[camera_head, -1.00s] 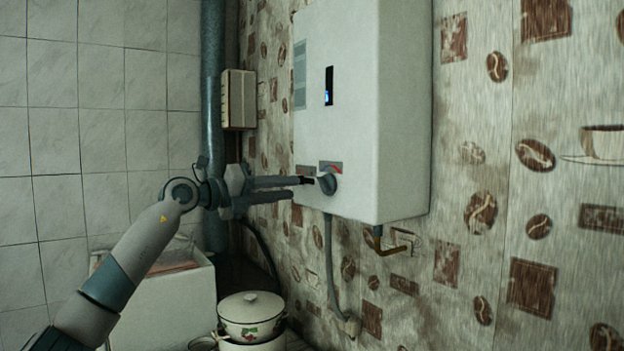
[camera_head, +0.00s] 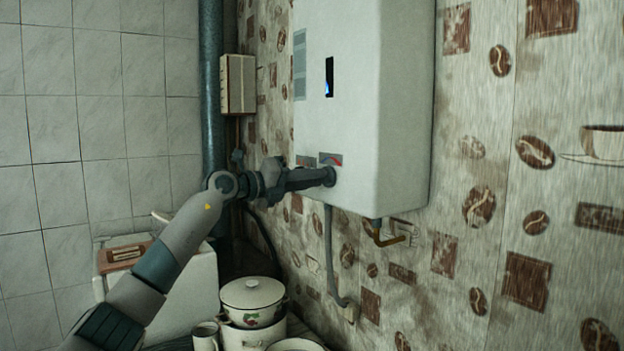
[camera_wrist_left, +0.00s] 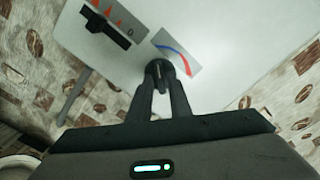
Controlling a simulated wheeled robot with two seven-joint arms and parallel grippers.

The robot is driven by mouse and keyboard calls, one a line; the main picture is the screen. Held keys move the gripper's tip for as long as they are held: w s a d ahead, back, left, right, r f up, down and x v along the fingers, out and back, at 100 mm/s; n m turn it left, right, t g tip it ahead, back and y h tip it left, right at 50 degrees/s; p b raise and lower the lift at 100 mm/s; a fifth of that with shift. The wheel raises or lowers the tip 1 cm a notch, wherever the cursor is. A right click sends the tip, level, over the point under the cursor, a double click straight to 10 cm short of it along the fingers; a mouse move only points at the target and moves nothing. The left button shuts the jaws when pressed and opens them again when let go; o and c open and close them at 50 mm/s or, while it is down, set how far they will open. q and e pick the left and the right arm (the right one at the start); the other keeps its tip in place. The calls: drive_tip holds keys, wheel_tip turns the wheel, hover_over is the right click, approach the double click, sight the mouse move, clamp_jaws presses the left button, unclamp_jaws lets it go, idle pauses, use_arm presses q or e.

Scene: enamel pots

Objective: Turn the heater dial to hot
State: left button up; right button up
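The white water heater (camera_head: 340,130) hangs on the wall. Its grey dial (camera_head: 330,176) sits low on the front, beneath a small label with a red mark. In the left wrist view the round dark dial (camera_wrist_left: 158,70) lies beside a label with a blue-to-red arc (camera_wrist_left: 175,52). My left gripper (camera_head: 318,178) reaches in from the left to the dial. In the left wrist view its two fingers (camera_wrist_left: 161,88) close in on the dial from both sides and partly cover it. The dial's pointing direction cannot be told. My right gripper is not in view.
A black second control (camera_wrist_left: 105,30) with orange marks is next to the dial. Below stand a lidded enamel pot (camera_head: 252,302), a mug (camera_head: 204,337) and a white box-like unit (camera_head: 190,285). A pipe and brass valve (camera_head: 388,238) hang under the heater.

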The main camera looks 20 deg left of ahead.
use_arm(q)
clamp_jaws()
drive_tip(key=shift+m+b, duration=0.3)
drive_tip(key=m+b, duration=0.6)
drive_tip(key=m, duration=1.5)
drive_tip(key=shift+m, duration=0.3)
